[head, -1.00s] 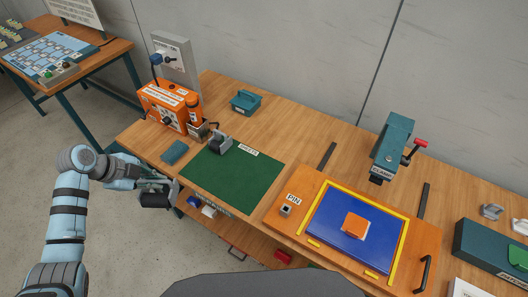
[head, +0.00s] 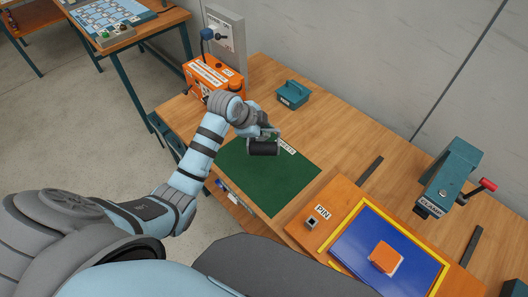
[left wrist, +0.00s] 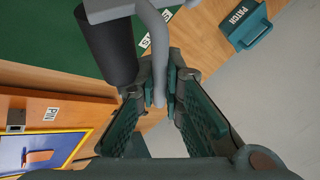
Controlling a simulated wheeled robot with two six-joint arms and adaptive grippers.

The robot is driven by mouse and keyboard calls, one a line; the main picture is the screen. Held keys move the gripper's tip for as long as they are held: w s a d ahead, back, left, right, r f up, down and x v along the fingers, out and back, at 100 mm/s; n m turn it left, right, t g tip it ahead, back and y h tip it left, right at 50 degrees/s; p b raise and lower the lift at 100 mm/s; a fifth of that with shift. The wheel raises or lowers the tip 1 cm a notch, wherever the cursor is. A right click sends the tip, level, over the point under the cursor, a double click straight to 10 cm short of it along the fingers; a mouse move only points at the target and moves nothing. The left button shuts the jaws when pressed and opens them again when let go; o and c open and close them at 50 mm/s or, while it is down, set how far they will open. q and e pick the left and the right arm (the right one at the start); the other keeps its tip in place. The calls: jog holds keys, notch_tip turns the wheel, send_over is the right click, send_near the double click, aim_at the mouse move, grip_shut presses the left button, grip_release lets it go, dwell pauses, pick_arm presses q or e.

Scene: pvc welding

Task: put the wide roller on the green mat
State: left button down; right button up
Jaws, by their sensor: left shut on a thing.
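The wide roller (head: 263,149) has a thick black cylinder on a grey frame. My left gripper (head: 262,133) is shut on its grey handle and holds it over the far part of the green mat (head: 270,185). I cannot tell whether the roller touches the mat. In the left wrist view the black cylinder (left wrist: 105,45) is at upper left, with the green mat (left wrist: 35,40) behind it. The handle runs down between the fingers of the left gripper (left wrist: 160,85). My right gripper is not in view.
An orange machine (head: 212,75) stands behind my left arm. A teal patch box (head: 292,94) is at the back. To the right are the orange board with a blue panel (head: 365,245) and a teal clamp (head: 448,180). The near part of the mat is clear.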

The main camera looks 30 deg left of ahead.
aim_at(256, 145)
pick_arm(q)
notch_tip(256, 145, down, 9)
jog(key=shift+a+f+b, duration=0.1)
jog(key=shift+f+b, duration=0.1)
jog(key=shift+b, duration=0.35)
jog(key=shift+f, duration=0.1)
jog(key=c, duration=1.7)
grip_release()
jog(key=shift+r, duration=0.3)
jog(key=p+v, duration=0.2)
jog(key=v, duration=1)
jog(key=shift+p, duration=0.3)
jog(key=shift+f, duration=0.15)
jog(key=shift+w, duration=0.1)
